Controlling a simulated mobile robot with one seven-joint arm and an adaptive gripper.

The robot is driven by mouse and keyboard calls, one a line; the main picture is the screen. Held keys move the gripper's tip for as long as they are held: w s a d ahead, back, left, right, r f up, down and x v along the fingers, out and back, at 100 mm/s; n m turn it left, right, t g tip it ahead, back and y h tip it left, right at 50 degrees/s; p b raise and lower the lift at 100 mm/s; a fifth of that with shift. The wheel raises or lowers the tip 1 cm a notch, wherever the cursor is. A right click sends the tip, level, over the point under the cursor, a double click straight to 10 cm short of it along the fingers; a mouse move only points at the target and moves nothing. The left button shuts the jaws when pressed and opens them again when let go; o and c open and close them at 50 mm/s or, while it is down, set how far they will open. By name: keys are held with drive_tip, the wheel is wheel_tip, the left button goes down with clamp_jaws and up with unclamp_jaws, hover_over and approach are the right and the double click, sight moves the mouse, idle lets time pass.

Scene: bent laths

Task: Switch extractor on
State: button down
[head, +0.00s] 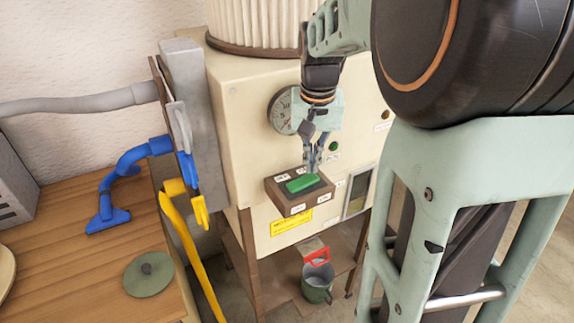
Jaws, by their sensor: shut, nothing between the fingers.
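The extractor (250,120) is a cream cabinet with a ribbed round top, seen in the head view. On its front is a brown switch box (295,208) with small white labels and a green rocker or button (302,183) on its top face. My gripper (313,168) points down, shut and empty, with its fingertips at or just above the green part. I cannot tell whether they touch it. The gripper hides a little of the box's back edge.
A green bucket (317,285) stands below. At left, a wooden bench (95,265) holds a blue nozzle (108,218) and a green disc (148,273). A yellow bar (190,250) leans between.

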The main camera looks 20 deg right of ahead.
sight(311, 177)
drive_tip(key=shift+f+b, duration=0.8)
drive_tip(key=shift+f, duration=0.3)
idle(1.0)
drive_tip(key=shift+r, duration=0.1)
drive_tip(key=shift+r+p, duration=2.85)
drive_tip(key=shift+r, duration=0.6)
